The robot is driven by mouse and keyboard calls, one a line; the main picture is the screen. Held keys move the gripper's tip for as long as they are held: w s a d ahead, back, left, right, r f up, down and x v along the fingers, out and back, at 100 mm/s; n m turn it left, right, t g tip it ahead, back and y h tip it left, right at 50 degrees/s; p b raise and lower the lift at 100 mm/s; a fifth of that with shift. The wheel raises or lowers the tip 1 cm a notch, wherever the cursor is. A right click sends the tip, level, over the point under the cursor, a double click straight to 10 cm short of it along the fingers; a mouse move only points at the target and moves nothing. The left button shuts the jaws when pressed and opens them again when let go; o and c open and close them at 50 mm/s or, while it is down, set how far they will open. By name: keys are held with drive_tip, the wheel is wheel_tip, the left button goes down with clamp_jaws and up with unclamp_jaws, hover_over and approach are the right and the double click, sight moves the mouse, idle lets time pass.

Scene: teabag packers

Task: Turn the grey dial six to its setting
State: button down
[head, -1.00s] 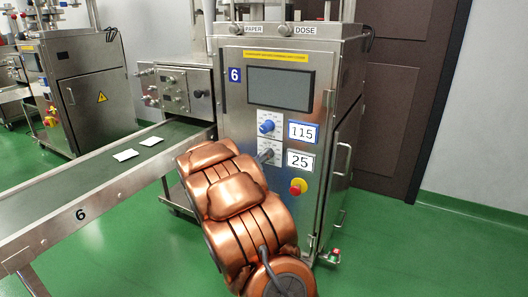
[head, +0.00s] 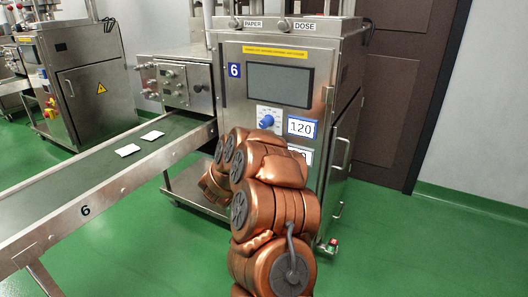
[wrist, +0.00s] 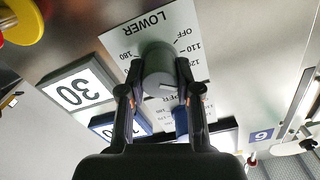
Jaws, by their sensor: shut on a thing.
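In the wrist view, where the panel appears upside down, the grey dial (wrist: 158,68) sits on a white scale plate (wrist: 130,40) marked LOWER. My gripper (wrist: 160,92) has a finger on each side of this dial and is shut on it. A pale line shows on the dial's near face. The grey-framed display (wrist: 77,92) beside it reads 30, upside down. In the head view my arm hides the grey dial and my gripper. The blue dial (head: 268,120) and its blue-framed display (head: 301,127), reading 120, are visible above my arm on machine 6 (head: 234,70).
A dark screen (head: 280,84) is above the dials. A conveyor (head: 100,195) with two white packets extends left. A red-and-yellow knob (wrist: 22,20) is in the wrist view's upper left corner. Green floor is clear at the right.

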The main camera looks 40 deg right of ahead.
drive_tip(key=m+b, duration=0.1)
drive_tip(key=m, duration=0.3)
drive_tip(key=shift+m, duration=0.3)
idle(0.3)
drive_tip(key=shift+s, duration=0.1)
drive_tip(key=c, duration=0.8)
unclamp_jaws()
drive_tip(key=shift+a, duration=0.1)
drive_tip(key=v, duration=1.1)
drive_tip(key=shift+a, duration=0.4)
